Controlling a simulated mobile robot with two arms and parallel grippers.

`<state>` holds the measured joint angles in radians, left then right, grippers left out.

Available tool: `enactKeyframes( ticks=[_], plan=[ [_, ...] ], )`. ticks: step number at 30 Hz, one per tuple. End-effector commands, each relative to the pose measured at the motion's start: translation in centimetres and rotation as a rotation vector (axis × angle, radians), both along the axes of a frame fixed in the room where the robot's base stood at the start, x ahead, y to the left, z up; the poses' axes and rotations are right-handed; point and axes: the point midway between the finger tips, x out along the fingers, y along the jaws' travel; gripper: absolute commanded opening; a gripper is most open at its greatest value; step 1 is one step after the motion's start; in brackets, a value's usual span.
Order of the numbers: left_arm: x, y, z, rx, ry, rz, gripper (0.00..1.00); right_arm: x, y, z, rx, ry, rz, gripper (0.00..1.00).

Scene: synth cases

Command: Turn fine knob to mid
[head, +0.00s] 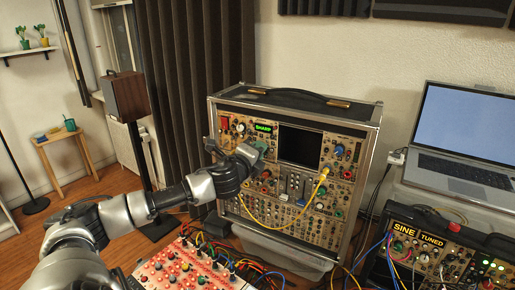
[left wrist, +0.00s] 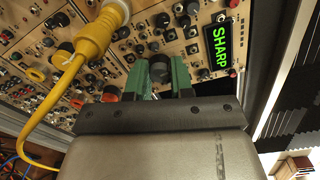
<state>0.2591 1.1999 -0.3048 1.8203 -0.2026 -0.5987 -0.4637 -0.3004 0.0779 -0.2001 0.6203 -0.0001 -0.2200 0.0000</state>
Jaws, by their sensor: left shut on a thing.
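The fine knob (left wrist: 159,68) appears to be the black knob between my left gripper's green fingers in the left wrist view. My left gripper (left wrist: 162,80) is shut on it, just beside a green-lit display (left wrist: 221,45) reading SHARP. In the head view, my left gripper (head: 257,150) reaches the upper left part of the synth case (head: 345,187), just below that display (head: 263,128). My gripper hides the knob there, and its pointer mark cannot be made out. My right gripper is not in view.
A yellow cable (left wrist: 92,45) hangs from a plug close beside my left gripper. A red-panelled unit (head: 180,272) with many cables stands in front. A second synth (head: 430,247) reading SINE TUNED and a laptop (head: 465,140) are on the right.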

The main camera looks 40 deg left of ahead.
Motion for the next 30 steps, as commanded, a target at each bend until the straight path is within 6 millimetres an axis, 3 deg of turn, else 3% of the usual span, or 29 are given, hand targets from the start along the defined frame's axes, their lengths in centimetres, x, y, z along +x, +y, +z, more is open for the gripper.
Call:
enactKeyframes(
  ticks=[9,25,26,30],
  plan=[
    [0.00,-0.04,-0.08,0.118,0.033,0.000,0.00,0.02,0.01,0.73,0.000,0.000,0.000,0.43],
    [-0.01,-0.04,-0.20,0.139,0.039,-0.001,0.00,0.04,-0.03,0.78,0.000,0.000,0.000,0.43],
    [-0.01,-0.04,-0.20,0.139,0.039,-0.001,0.24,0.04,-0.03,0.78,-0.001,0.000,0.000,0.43],
    [-0.01,-0.03,-0.15,0.139,0.038,0.000,0.45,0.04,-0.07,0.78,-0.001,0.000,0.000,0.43]
  ],
)
